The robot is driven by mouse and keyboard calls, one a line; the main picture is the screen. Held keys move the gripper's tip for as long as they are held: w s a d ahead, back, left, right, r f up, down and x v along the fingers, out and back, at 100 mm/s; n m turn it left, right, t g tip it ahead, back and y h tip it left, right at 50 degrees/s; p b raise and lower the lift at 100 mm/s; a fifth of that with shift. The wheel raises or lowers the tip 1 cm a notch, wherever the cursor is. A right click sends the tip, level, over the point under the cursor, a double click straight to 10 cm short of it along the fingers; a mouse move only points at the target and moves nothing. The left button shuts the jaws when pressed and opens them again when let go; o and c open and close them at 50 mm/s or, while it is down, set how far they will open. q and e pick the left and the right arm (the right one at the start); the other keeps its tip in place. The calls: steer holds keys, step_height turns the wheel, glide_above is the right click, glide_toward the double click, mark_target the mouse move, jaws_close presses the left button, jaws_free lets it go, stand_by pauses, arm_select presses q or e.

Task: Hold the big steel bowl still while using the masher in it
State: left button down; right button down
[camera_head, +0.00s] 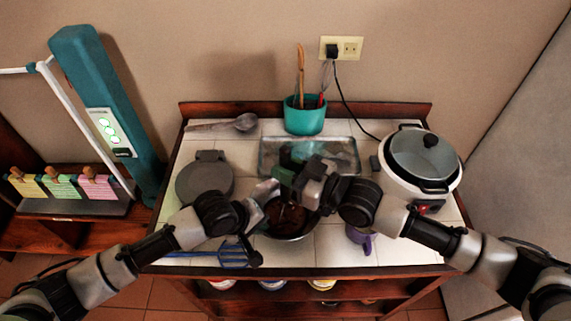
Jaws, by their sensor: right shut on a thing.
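The big steel bowl (290,238) stands near the front middle of the tiled counter, with a dark reddish mass (289,218) inside. Its far part is hidden by my grippers. My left gripper (263,192) is at the bowl's left rim; its fingertips are too small and covered to tell whether they are open or touch the rim. My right gripper (287,178) is above the bowl's far side and shut on the masher. Only a little shiny metal of the masher (288,209) shows below it in the bowl; its handle is mostly hidden.
A glass tray (340,146) lies behind the bowl. A white cooker (446,180) stands right, a grey round appliance (204,171) left. A purple cup (360,238) and a blue utensil (210,255) are near the front edge. A teal utensil pot (305,120) stands at the back.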

steer(key=shift+f, duration=0.15)
stand_by(0.4)
steer(key=shift+f, duration=0.4)
steer(key=shift+r, duration=1.65)
steer(key=shift+f, duration=0.2)
steer(key=shift+f, duration=1)
steer(key=shift+f, duration=0.1)
steer(key=shift+f, duration=0.35)
